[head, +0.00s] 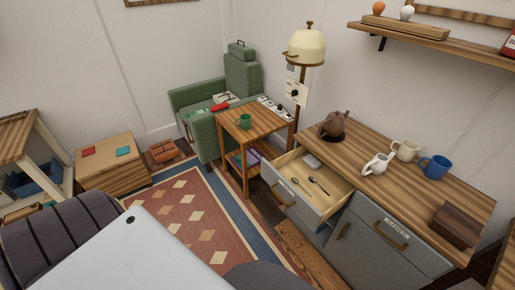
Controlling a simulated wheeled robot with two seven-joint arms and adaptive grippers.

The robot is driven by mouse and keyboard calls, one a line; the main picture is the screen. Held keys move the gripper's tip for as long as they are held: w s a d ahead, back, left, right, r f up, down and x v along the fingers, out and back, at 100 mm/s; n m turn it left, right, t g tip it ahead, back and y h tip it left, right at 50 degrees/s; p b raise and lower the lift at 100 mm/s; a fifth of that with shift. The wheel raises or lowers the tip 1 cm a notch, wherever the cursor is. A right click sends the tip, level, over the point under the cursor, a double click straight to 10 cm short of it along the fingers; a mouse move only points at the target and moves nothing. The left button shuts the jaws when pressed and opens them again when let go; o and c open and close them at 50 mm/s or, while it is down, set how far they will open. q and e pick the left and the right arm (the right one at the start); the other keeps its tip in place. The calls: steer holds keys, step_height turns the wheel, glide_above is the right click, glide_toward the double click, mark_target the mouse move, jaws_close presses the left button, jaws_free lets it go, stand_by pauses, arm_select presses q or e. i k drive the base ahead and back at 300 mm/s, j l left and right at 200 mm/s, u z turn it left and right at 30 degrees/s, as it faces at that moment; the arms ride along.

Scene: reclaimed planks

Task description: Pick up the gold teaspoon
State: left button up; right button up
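An open drawer (330,204) juts out from the grey cabinet (375,234) under the wooden counter. Inside lie two small spoon-like utensils: a shorter one (296,182) at the left and a longer, darker one (319,185) near the middle. They are too small for me to tell which is the gold teaspoon. A pale grey rounded item (312,161) lies at the back of the drawer. Neither of my grippers is in view.
A side table (247,130) with a green mug stands left of the drawer. Patterned rug (190,208) lies in front.

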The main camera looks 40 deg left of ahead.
mark_target(294, 179)
steer(key=j+z, duration=0.3)
steer(key=j, duration=0.15)
steer(key=k+j+z, duration=0.25)
steer(key=j, duration=0.15)
steer(key=j+z, duration=0.3)
steer(key=k+j+z, duration=0.25)
steer(key=j, duration=0.2)
